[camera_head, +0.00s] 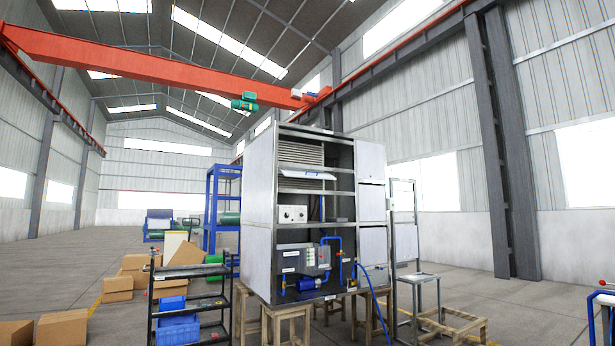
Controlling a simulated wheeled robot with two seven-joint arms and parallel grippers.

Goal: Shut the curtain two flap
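A tall metal-framed tube ice machine (345,212) stands at the centre on wooden supports. Its front is open and shows ridged grey coils, a control box (293,213), a grey unit and a blue pump (307,284). A pale flap-like panel (308,175) sticks out at a tilt below the coils. Several white panels, including an upper one (370,163) and a lower one (374,246), line the right side. I cannot tell which part is the curtain two flap. Neither of my grippers is in view.
A black shelf cart (190,272) with blue bins (176,330) stands left of the machine. Cardboard boxes (118,289) lie further left. A metal frame stand (404,225) and a wooden pallet-like frame (452,325) are at the right. A blue hose hangs in front. Floor at the far right is mostly clear.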

